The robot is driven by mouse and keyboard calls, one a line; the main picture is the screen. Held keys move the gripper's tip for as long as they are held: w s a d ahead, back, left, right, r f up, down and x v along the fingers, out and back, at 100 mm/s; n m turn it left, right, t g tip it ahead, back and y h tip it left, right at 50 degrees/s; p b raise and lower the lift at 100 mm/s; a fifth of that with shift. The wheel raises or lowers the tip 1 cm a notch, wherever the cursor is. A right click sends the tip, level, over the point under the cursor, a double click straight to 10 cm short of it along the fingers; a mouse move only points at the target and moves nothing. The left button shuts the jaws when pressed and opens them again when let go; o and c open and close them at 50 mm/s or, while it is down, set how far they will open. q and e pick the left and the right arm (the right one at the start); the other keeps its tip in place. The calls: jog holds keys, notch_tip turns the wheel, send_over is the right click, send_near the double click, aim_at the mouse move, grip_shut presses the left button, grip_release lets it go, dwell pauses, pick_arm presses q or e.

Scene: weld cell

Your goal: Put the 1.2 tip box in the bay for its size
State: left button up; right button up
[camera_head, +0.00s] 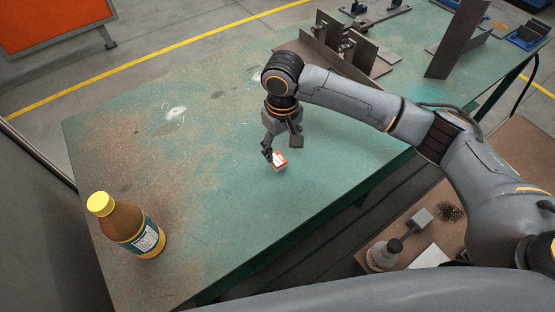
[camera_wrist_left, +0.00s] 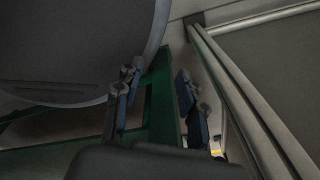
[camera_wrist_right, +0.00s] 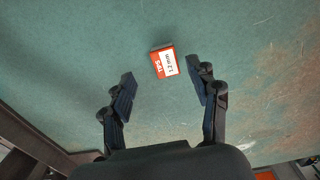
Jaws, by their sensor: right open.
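The tip box (camera_head: 281,161) is a small orange-red carton with a white label, lying on the green worktable (camera_head: 215,125). In the right wrist view the tip box (camera_wrist_right: 163,62) reads "TIPS 1.2 mm". My right gripper (camera_head: 279,153) is open close to the box; in its wrist view the fingers (camera_wrist_right: 162,80) stand apart, with the box just beyond the tips and between their lines. My left gripper (camera_wrist_left: 157,80) shows only in its own wrist view, with its fingers apart and nothing between them. I cannot make out any size-marked bay.
A brown bottle with a yellow cap (camera_head: 130,226) stands at the table's left end. Metal plates and fixtures (camera_head: 338,42) stand at the far right. The table's middle is mostly clear.

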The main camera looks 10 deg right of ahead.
aim_at(280, 162)
jog(key=shift+s+a+f, duration=0.15)
jog(key=shift+a+f, duration=0.05)
jog(key=shift+f, duration=0.9)
notch_tip(280, 162, down, 2)
jog(key=shift+f, duration=0.35)
jog(key=shift+c, duration=0.7)
jog(key=c, duration=1.1)
pick_arm(q)
jog(key=shift+w+d+r, duration=0.3)
jog(key=shift+w+d, duration=0.25)
jog(key=shift+w, duration=0.15)
pick_arm(e)
grip_shut()
pick_arm(q)
jog(key=shift+w, duration=0.15)
pick_arm(e)
jog(key=shift+r, duration=0.15)
